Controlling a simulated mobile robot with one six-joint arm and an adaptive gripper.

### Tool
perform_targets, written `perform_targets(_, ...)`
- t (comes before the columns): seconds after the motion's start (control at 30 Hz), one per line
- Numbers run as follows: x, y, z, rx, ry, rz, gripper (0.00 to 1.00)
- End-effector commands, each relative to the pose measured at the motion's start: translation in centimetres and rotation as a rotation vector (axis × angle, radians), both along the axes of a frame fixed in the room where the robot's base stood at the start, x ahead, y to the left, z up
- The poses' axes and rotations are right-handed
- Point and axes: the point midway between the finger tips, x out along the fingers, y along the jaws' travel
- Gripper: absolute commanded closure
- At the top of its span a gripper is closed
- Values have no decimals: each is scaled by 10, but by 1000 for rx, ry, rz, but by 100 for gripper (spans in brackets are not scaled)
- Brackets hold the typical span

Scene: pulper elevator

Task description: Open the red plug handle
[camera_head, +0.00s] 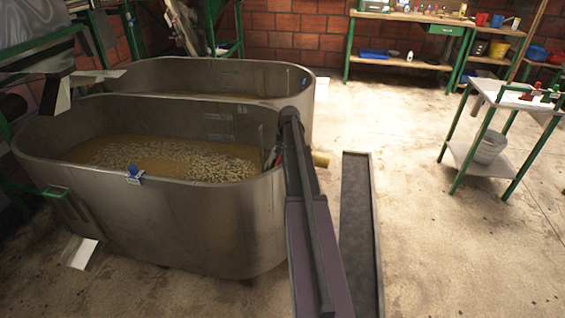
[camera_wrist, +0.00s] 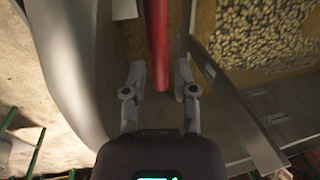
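The red plug handle (camera_wrist: 159,45) is a red bar in the wrist view, running from the top edge down to a free end near the middle. My gripper (camera_wrist: 160,75) has its two fingers apart, one on each side of the bar. I cannot tell whether either finger touches it. In the head view my arm reaches to the right end of the front metal tank (camera_head: 200,215). A small red piece of the handle (camera_head: 279,158) shows there beside my arm; the rest of it and my gripper are mostly hidden.
The front tank holds beans in brownish liquid (camera_head: 165,158). A second tank (camera_head: 300,92) stands behind it. A yellow pipe end (camera_head: 320,158) sticks out right of my arm, near a dark floor channel (camera_head: 358,220). A small table (camera_head: 486,158) stands right; open floor lies between.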

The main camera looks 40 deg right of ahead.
Motion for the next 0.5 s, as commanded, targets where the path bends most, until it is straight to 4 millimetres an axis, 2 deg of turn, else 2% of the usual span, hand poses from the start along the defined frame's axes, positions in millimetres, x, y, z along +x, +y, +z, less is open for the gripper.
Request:
perform_targets(0.03,1,1,-7,0,0,0,63)
perform_targets(0.2,2,2,-15,0,0,0,63)
perform_targets(0.5,3,3,-19,0,0,0,63)
